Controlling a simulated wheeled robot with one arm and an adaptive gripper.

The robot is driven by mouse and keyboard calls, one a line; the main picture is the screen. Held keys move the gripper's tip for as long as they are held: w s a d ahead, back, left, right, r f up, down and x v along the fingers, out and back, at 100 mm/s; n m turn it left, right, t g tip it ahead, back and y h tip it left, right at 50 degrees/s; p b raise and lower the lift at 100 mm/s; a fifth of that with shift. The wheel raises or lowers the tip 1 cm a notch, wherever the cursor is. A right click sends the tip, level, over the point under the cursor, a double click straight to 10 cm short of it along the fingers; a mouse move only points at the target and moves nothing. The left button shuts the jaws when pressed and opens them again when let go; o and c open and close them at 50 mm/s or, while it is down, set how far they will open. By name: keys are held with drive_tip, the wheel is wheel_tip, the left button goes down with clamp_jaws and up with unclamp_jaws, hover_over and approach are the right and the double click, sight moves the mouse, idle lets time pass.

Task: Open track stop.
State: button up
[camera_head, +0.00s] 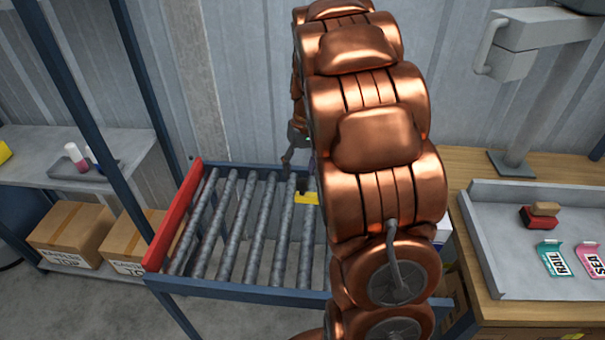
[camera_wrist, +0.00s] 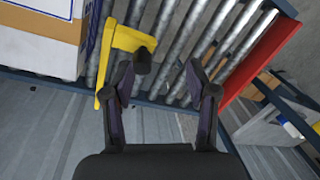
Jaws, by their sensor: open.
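In the head view only a small part of the yellow bracket (camera_head: 306,198) shows at the rollers; my arm hides the rest. My gripper (camera_wrist: 161,82) is open, its two fingers spread with nothing between them. The dark knob is close to the left fingertip; I cannot tell whether they touch. In the head view my gripper (camera_head: 290,157) is partly hidden behind my arm, near the track's far side.
A red end plate (camera_head: 172,215) closes the left end of the track. A white and brown box (camera_wrist: 40,40) stands left of the bracket in the wrist view. A wooden table with a grey tray (camera_head: 490,250) is on the right. Cardboard boxes (camera_head: 70,235) sit on the left shelf.

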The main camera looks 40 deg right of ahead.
sight(302, 180)
drive_tip(key=d, duration=0.1)
drive_tip(key=w+d, duration=0.2)
drive_tip(key=shift+w+d+f+p, duration=0.15)
drive_tip(key=shift+d+f+p, duration=0.1)
drive_tip(key=shift+d+p, duration=0.1)
drive_tip(key=shift+w+d+f, duration=0.1)
drive_tip(key=shift+w+a+f+p, duration=0.15)
drive_tip(key=shift+f+p, duration=0.3)
drive_tip(key=shift+f, duration=0.85)
drive_tip(key=shift+s+a+f+p, duration=0.1)
drive_tip(key=shift+a+f+p, duration=0.25)
drive_tip(key=shift+f, duration=0.9)
drive_tip(key=shift+w+a+f+p, duration=0.1)
drive_tip(key=shift+f+p, duration=0.4)
drive_tip(key=shift+f, duration=0.8)
clamp_jaws()
